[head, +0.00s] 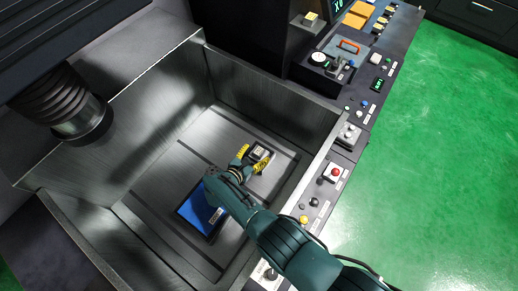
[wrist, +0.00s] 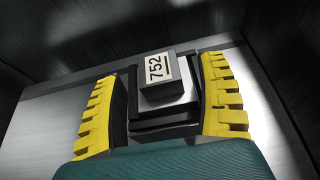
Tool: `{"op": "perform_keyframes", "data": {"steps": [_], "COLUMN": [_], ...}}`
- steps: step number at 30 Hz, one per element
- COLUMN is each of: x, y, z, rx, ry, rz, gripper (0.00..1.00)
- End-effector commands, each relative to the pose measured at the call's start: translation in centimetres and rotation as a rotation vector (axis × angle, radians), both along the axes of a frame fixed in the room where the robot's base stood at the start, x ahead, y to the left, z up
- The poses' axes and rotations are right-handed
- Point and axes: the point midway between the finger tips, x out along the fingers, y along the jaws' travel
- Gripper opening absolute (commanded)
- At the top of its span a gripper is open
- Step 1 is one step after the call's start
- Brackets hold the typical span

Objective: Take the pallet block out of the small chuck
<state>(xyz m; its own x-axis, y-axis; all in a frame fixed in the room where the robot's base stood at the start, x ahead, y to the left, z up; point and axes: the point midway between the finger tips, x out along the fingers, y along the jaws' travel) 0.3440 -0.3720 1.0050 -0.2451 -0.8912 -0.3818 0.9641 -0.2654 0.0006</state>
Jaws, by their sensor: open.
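The pallet block (wrist: 158,85) is a small grey block with a white label reading 752. It sits in the dark small chuck (wrist: 165,120) on the tank floor. In the head view the block (head: 260,152) shows as a small pale-topped thing inside the metal tank. My gripper (wrist: 163,95), with yellow toothed finger pads, is open with one finger on each side of the block and chuck. A gap shows between the block and each finger. The gripper also shows in the head view (head: 253,159). The chuck's lower part is hidden behind my gripper's body.
A blue plate (head: 197,212) lies on the tank floor (head: 165,215) to the left of my arm. Tank walls (head: 262,98) rise around. A cylindrical machine head (head: 82,117) hangs at the upper left. A control panel (head: 335,172) with a red button runs along the right.

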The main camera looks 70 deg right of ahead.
Motion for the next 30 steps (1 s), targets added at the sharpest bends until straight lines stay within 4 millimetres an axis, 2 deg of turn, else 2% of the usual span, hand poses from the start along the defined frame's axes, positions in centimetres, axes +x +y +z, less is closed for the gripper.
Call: {"op": "perform_keyframes", "data": {"steps": [3,9,21,30], "x": [-0.22,-0.21,-0.2,-0.14], "y": [-0.84,-0.85,-0.81,-0.87], "z": [-0.59,-0.46,-0.47,-0.34], "rx": [0.001,0.001,0.001,-0.001], "ry": [-0.001,0.0,0.0,-0.001], "rz": [0.001,0.001,0.001,0.001], "gripper": [0.74,0.74,0.0,0.0]}}
